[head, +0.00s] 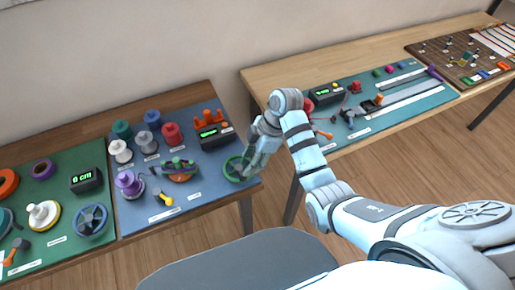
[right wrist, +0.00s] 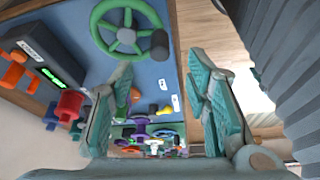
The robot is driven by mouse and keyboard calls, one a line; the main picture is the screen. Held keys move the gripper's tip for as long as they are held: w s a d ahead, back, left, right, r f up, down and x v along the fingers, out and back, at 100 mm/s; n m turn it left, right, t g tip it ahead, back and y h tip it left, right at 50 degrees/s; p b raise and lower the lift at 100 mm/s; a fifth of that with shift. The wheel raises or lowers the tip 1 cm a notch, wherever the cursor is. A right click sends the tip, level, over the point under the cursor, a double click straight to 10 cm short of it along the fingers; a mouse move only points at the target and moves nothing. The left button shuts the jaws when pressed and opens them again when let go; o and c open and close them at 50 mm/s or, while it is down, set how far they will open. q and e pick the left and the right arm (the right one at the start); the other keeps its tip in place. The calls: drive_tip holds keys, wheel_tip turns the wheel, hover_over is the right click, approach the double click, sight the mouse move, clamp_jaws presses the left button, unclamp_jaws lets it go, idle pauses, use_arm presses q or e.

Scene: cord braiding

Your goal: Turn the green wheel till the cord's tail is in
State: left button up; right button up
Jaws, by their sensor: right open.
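The green wheel (head: 231,171) lies on the blue mat near the table's right edge in the head view. It has spokes and a dark knob, and shows at the top of the right wrist view (right wrist: 127,56). My right gripper (head: 249,176) is over the wheel's right side in the head view. In the right wrist view its fingers (right wrist: 163,88) are spread with nothing between them, and the wheel is beyond them. I cannot tell which cord tail is meant; a purple cord (head: 157,168) runs by the orange disc. My left gripper is not in view.
A black counter box (head: 215,136) with a green display stands behind the wheel. Several coloured spools, such as the red one (head: 172,133), stand at the back left. A gap separates this table from the right one (head: 262,82).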

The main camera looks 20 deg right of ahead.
sight(239, 169)
drive_tip(key=b+x, duration=0.1)
drive_tip(key=x, duration=0.6)
drive_tip(key=shift+a+f, duration=0.1)
drive_tip(key=shift+f, duration=0.25)
drive_tip(key=shift+c, duration=0.4)
clamp_jaws()
